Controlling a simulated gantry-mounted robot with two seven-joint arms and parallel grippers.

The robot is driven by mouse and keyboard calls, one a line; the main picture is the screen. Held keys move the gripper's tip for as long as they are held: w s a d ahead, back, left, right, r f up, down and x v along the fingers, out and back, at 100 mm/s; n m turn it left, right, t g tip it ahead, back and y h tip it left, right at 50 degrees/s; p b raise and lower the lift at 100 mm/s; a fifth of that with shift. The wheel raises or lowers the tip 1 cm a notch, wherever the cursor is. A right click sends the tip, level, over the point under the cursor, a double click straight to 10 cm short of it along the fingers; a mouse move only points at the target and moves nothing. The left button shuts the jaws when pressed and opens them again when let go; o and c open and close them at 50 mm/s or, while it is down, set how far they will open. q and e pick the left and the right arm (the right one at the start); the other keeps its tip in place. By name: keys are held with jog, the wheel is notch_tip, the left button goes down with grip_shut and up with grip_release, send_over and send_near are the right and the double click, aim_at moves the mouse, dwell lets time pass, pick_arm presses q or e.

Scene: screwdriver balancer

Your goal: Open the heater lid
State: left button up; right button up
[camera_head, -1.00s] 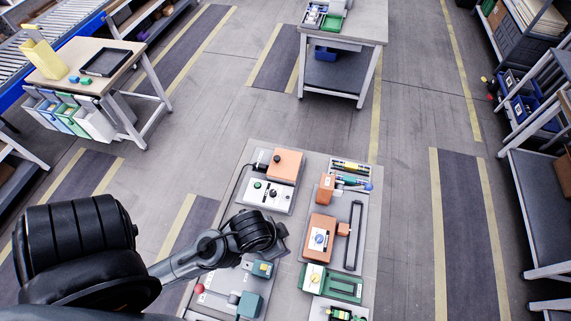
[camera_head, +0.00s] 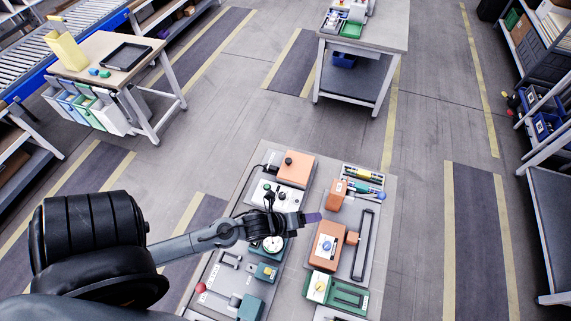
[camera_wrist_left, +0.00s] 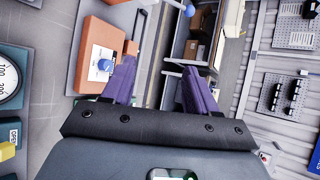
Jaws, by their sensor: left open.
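Two orange boxes could be the heater, and I cannot tell which is meant. One (camera_head: 297,168) has a small dark knob on top and stands at the back of the board, behind a white control panel (camera_head: 280,196). The other (camera_head: 327,245) has a white plate with a blue knob. It also shows in the left wrist view (camera_wrist_left: 95,50), left of the fingers. Both look closed. My left gripper (camera_head: 313,217) is between the two boxes, above the board, its purple fingers apart. In the left wrist view (camera_wrist_left: 158,78) nothing is between them. My right gripper is out of view.
A round dial gauge (camera_head: 272,243) is beneath my left wrist. A green fixture (camera_head: 345,293), a black-framed slot (camera_head: 363,244) and a screwdriver tray (camera_head: 362,178) stand on the board. A workbench (camera_head: 355,38) is farther back, with clear floor between.

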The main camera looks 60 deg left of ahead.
pick_arm(q)
jog(key=a+f+m+b, duration=0.4)
jog(key=a+f, duration=0.1)
jog(key=a, duration=0.4)
jog(key=a+f+m+t+b, duration=0.1)
jog(key=a+f+m+b, duration=0.2)
jog(key=a, duration=0.7)
jog(key=a+f+m+t+b, duration=0.1)
jog(key=a+f+m+b, duration=0.3)
jog(key=a, duration=0.6)
notch_tip(320, 180, down, 3)
jog(key=shift+r+m+b, duration=0.1)
jog(key=shift+m+b, duration=0.2)
jog(key=shift+m, duration=0.2)
jog(key=b, duration=0.2)
send_near(288, 160)
jog(key=s, duration=0.3)
jog(key=w+b, duration=0.1)
jog(key=shift+m+y, duration=0.3)
jog(key=shift+m, duration=0.1)
jog(key=shift+r+b+x, duration=0.2)
jog(key=shift+b+x, duration=0.25)
jog(key=shift+x, duration=2.15)
jog(key=shift+r+b+x, duration=0.15)
jog(key=shift+b+x, duration=0.25)
jog(key=shift+x, duration=2.2)
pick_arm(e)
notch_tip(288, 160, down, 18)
